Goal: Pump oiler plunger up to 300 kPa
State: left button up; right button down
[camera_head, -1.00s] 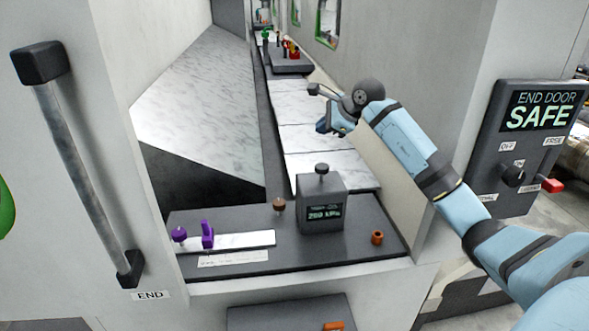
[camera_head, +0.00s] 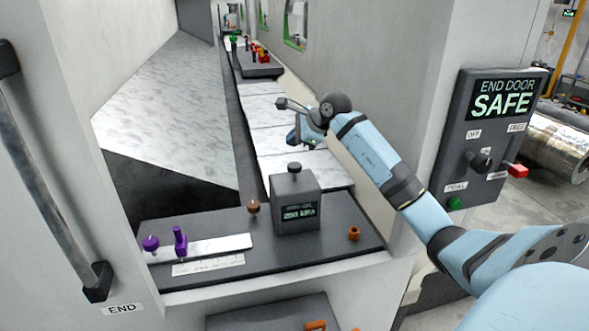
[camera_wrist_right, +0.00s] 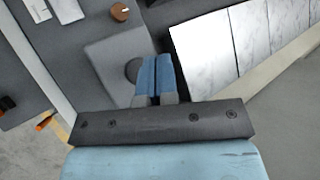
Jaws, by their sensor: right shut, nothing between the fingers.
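The oiler (camera_head: 296,201) is a grey box on the dark shelf, with a lit display that appears to read 250 kPa, though it is blurred. Its dark round plunger knob (camera_head: 294,168) stands on top. My right gripper (camera_head: 290,137) is above and beyond the oiler in the head view, apart from the knob there. In the wrist view the shut blue fingers (camera_wrist_right: 157,80) lie over the oiler's top (camera_wrist_right: 112,55), partly covering the dark knob (camera_wrist_right: 132,70). Nothing is between the fingers. My left gripper is not in view.
The dark shelf (camera_head: 330,248) also bears a brown knob (camera_head: 253,206), purple parts (camera_head: 180,240) and an orange ring (camera_head: 354,233). The END DOOR SAFE panel (camera_head: 490,140) is on the right, a door handle (camera_head: 50,170) on the left. White marble slabs run behind the oiler.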

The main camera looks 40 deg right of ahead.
aim_at(294, 166)
notch_tip(294, 166, down, 4)
jog(key=shift+f+b, duration=0.25)
jog(key=shift+b, duration=1)
dwell(1.0)
jog(key=shift+f+b, duration=0.4)
jog(key=shift+b, duration=0.05)
